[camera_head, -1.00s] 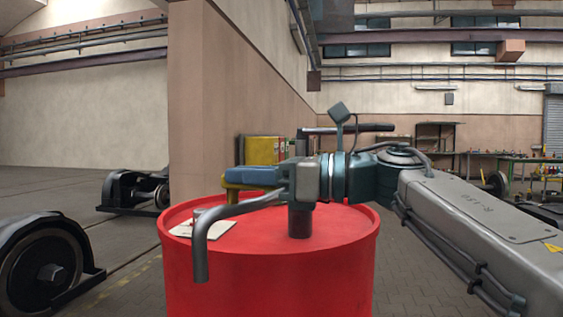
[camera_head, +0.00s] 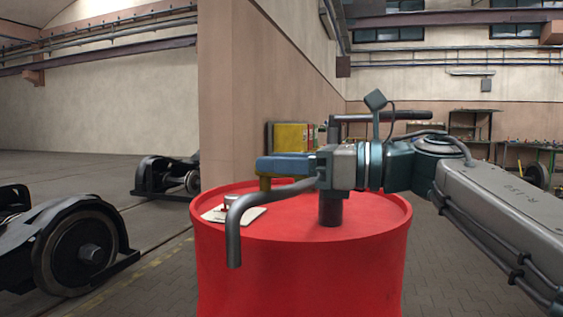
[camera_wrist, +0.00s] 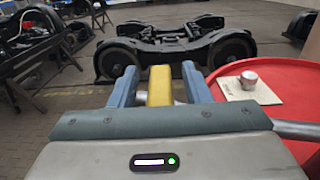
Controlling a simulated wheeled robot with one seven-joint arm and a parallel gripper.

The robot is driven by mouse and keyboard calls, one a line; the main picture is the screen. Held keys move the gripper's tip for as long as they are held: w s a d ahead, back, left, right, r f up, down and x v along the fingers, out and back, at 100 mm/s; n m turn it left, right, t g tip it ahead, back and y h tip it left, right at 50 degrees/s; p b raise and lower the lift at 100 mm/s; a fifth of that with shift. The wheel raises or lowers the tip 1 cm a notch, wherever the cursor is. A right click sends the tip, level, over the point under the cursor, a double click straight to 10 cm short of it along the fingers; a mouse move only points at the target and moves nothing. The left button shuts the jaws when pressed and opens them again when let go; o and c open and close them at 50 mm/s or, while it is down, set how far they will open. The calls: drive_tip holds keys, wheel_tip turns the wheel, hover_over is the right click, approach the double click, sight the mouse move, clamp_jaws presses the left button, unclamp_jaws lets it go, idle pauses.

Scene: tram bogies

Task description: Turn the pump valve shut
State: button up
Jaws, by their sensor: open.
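A pump stands on a red drum (camera_head: 300,265), with a grey upright post (camera_head: 331,208) and a curved spout (camera_head: 236,220) bending down over the drum's front left. My gripper (camera_head: 283,165) is level, points left and sits above the spout. In the wrist view, the yellow valve handle (camera_wrist: 160,85) stands between the two blue fingers of my gripper (camera_wrist: 158,88). The fingers are open on either side of it; whether either touches it I cannot tell. The valve body is mostly hidden.
A white sheet (camera_head: 255,213) with a small can (camera_head: 232,202) lies on the drum top, left of the post. A dark rod (camera_head: 390,116) shows behind my arm. Wheeled bogies (camera_head: 75,250) stand on the floor at left. A yellow cabinet (camera_head: 290,137) is behind.

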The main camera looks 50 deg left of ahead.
drive_tip(key=v, duration=1.3)
drive_tip(key=shift+w+d, duration=0.2)
drive_tip(key=shift+d, duration=0.15)
